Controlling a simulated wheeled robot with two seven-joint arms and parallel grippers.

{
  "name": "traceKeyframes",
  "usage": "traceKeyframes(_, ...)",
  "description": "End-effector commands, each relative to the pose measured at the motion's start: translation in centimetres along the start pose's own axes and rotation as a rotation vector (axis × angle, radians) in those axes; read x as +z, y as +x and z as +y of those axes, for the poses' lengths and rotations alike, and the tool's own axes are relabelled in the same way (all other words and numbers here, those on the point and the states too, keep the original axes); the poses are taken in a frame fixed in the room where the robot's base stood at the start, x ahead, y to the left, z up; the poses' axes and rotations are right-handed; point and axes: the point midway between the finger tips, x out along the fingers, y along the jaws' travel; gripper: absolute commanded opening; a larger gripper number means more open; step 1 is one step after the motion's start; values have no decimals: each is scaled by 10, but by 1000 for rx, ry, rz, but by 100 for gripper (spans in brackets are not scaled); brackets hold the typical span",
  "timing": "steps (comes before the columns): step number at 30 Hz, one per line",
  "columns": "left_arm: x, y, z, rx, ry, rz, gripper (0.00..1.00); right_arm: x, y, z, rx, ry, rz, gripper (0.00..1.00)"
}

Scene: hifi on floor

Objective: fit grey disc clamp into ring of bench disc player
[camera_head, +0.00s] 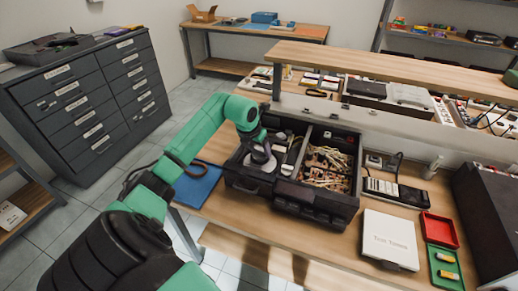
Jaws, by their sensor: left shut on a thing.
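My left gripper (262,160) comes in from the left and points down into the left part of a black open-topped unit (318,205) on the wooden bench. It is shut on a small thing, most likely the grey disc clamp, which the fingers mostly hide. I cannot make out the ring of the disc player; it is hidden or too small around the gripper. Whether the held thing touches anything below cannot be told. My right gripper is out of view.
The unit's right compartment holds tangled tan cables (327,167). A blue mat (198,186) lies to its left. A black handset-like device (396,191), a white "Test Tones" case (390,240), a red tray (439,230) and a green tray (445,266) lie to its right. A raised shelf (400,74) runs behind.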

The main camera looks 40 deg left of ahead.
Motion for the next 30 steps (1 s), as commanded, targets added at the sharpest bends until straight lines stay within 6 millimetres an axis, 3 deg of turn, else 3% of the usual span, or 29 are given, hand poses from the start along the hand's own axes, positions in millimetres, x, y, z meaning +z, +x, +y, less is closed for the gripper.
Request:
traceKeyframes(17, -4, 9, 0, 0, 0, 1, 17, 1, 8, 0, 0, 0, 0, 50)
traceKeyframes(18, -4, 8, 0, 0, 0, 1, 86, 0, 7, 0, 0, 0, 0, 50)
traceKeyframes(19, -4, 8, 0, 0, 0, 1, 98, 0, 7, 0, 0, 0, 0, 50)
traceKeyframes(30, -3, 0, 1, 3, 0, -2, 100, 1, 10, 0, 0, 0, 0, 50)
